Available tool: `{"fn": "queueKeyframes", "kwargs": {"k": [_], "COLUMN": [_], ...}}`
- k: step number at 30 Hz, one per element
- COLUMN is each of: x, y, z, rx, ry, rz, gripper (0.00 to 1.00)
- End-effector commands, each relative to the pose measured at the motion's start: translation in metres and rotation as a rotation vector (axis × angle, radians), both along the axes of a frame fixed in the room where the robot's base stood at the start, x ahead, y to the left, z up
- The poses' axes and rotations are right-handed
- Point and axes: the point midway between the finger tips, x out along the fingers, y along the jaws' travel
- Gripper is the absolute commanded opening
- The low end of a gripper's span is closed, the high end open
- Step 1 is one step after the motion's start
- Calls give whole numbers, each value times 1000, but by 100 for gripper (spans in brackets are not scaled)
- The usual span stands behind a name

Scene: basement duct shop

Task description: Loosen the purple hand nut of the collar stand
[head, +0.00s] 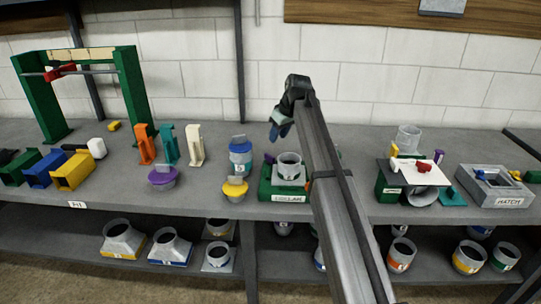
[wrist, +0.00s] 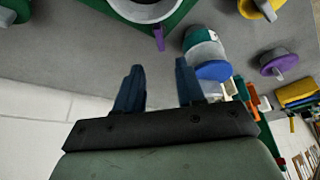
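The collar stand (head: 267,191) is a green block with a grey ring collar (head: 289,165) on top, at the middle of the bench in the head view. A small purple part, seemingly its hand nut (head: 269,158), shows at the collar's left; in the wrist view the purple nut (wrist: 158,38) appears as a narrow tab beside the collar (wrist: 145,8). My gripper (head: 279,132) is above and behind the stand, near the wall. In the wrist view its two blue fingers (wrist: 158,70) are apart with nothing between them. My arm hides the stand's right side.
Left of the stand are a blue-banded canister (head: 240,158), a yellow-collared cone (head: 235,190) and a purple-topped cone (head: 162,177). A black-and-green box (head: 390,185) with red and white parts stands right. A green arch (head: 40,95) stands far left.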

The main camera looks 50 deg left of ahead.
Motion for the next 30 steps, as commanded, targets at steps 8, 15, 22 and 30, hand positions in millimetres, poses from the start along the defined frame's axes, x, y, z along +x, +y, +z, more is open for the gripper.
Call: {"fn": "queueKeyframes", "kwargs": {"k": [8, 15, 22, 30], "x": [0, 0, 0, 0], "y": [19, 34, 42, 44], "z": [-47, -82, -102, -107], "rx": [-1, 0, 0, 1], "ry": [3, 2, 2, 2], "rz": [-1, -1, -1, -2], "gripper": [38, 38, 38, 38]}}
